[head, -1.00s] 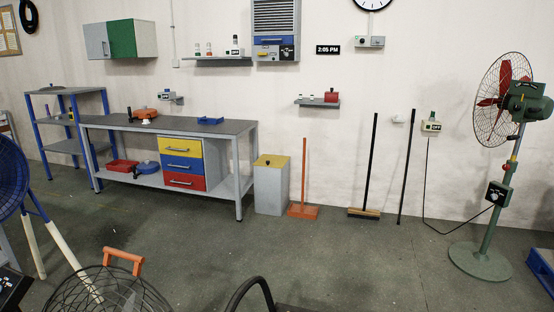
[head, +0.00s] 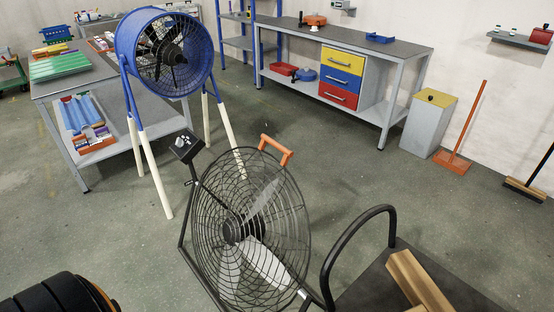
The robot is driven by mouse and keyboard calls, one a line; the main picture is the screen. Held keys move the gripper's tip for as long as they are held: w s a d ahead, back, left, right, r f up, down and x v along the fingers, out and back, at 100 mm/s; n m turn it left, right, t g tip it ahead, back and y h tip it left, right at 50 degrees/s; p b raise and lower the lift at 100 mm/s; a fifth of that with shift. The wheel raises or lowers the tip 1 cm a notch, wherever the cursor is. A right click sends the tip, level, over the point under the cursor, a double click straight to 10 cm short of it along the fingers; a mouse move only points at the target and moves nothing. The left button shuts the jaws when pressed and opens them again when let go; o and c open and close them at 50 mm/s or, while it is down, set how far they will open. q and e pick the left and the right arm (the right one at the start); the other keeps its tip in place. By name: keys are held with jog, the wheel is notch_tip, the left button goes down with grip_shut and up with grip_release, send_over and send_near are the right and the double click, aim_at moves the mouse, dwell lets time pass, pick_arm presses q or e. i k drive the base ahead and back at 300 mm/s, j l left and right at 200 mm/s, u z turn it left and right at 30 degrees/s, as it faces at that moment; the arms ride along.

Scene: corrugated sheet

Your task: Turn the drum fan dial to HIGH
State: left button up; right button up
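A blue drum fan (head: 165,52) stands left of centre on blue-topped cream legs, its open grille facing me. I cannot make out a dial on its drum. A black control box (head: 186,146) with small pale marks stands below it, at the top of a thin black post by the black wire-cage fan (head: 250,230). The box's setting is too small to read, and I cannot tell for certain which fan it belongs to. Neither of my grippers is in view.
A grey table (head: 90,95) with trays stands behind the drum fan. A workbench (head: 385,48) with coloured drawers stands along the wall. A dark cart with a curved handle (head: 345,235) is at lower right. Floor is clear between the fans and workbench.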

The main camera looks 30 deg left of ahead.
aim_at(179, 143)
jog(key=u, duration=1.75)
